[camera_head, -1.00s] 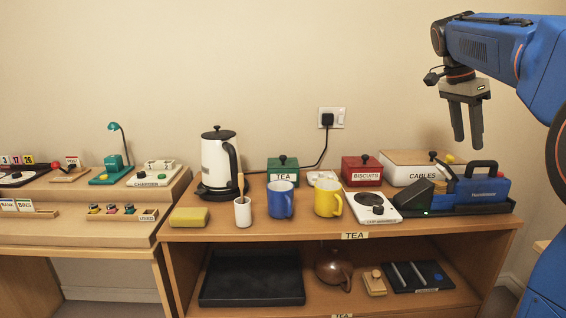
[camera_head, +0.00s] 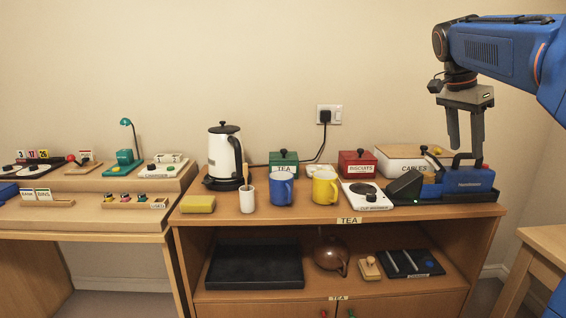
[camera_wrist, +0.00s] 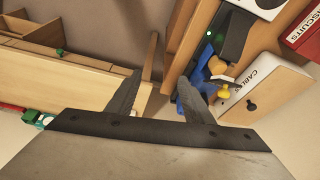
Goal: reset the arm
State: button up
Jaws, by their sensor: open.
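My gripper (camera_head: 465,128) hangs at the upper right in the head view, fingers pointing down and apart. It is open and empty, above the right end of the tea shelf. In the wrist view its two fingers (camera_wrist: 155,98) are spread with nothing between them. Below it in the head view is a blue handheld device (camera_head: 468,180) with a dark handle on a black base. Part of this blue device also shows in the wrist view (camera_wrist: 186,92) beside the right finger.
The tea shelf (camera_head: 335,221) holds a kettle (camera_head: 224,155), blue mug (camera_head: 281,189), yellow mug (camera_head: 325,187), green tea box (camera_head: 284,165), red biscuits box (camera_head: 357,164) and cables box (camera_head: 402,160). A wooden table (camera_head: 548,240) stands at right. The air left of my gripper is clear.

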jog(key=s+a+f+n+t+y, duration=0.1)
jog(key=s+a+f+n, duration=0.4)
jog(key=s+f, duration=0.4)
jog(key=s+a+f+n+t+y, duration=0.1)
jog(key=s+a+f+n, duration=0.4)
jog(key=s+f, duration=0.4)
jog(key=s+a+f+n+t+y, duration=0.1)
jog(key=s+a+f+n, duration=0.4)
jog(key=s+f, duration=0.5)
jog(key=shift+a+f+n+t+y, duration=0.4)
jog(key=shift+a+f+t, duration=0.15)
jog(key=shift+a, duration=0.45)
jog(key=shift+c, duration=0.6)
